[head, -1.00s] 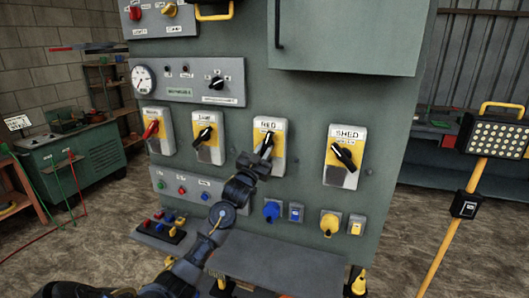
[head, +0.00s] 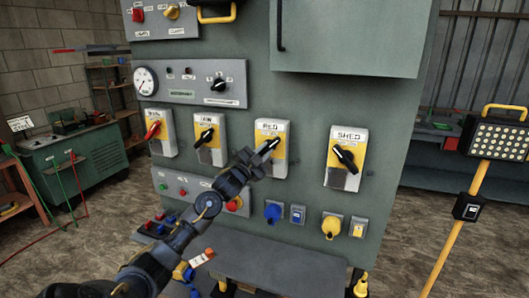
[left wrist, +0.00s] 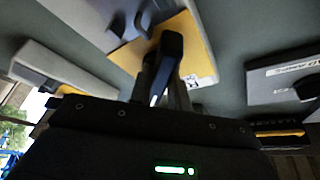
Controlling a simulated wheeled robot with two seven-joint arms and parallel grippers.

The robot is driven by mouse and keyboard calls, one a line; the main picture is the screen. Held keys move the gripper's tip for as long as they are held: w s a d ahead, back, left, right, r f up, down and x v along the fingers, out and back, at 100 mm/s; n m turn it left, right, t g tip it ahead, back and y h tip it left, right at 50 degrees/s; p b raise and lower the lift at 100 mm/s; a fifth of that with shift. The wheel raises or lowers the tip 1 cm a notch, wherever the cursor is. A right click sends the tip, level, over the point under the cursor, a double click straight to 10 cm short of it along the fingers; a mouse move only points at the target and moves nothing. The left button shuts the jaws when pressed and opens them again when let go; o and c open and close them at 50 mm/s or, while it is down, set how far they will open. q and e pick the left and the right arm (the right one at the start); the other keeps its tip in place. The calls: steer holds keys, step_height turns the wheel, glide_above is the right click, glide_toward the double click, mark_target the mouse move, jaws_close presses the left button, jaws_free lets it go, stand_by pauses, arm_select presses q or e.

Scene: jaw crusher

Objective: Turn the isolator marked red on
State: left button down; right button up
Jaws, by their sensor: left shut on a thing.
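The isolator marked RED (head: 272,166) is a grey and yellow box with a black rotary handle (head: 269,146), on the green cabinet's front in the head view. Its handle slants up to the right. My left gripper (head: 255,160) is at the handle from the lower left and is shut on it. In the left wrist view the dark handle (left wrist: 171,50) rises from between the fingers (left wrist: 164,90), in front of a yellow plate. The gripper hides the lower left of the isolator in the head view. My right gripper is not in view.
Isolators with black handles, JAW (head: 208,146) and SHED (head: 346,165), flank it. One with a red handle (head: 153,130) is farther left. Blue (head: 272,213) and yellow (head: 331,227) sockets sit below. A shelf (head: 280,265) juts out underneath. A lamp stand (head: 463,220) is at right.

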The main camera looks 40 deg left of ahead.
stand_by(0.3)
arm_select(q)
steer(key=c, duration=1.3)
jaws_free()
steer(key=b+v, duration=0.4)
steer(key=v, duration=0.6)
steer(key=shift+s+f, duration=0.15)
steer(key=shift+s, duration=0.25)
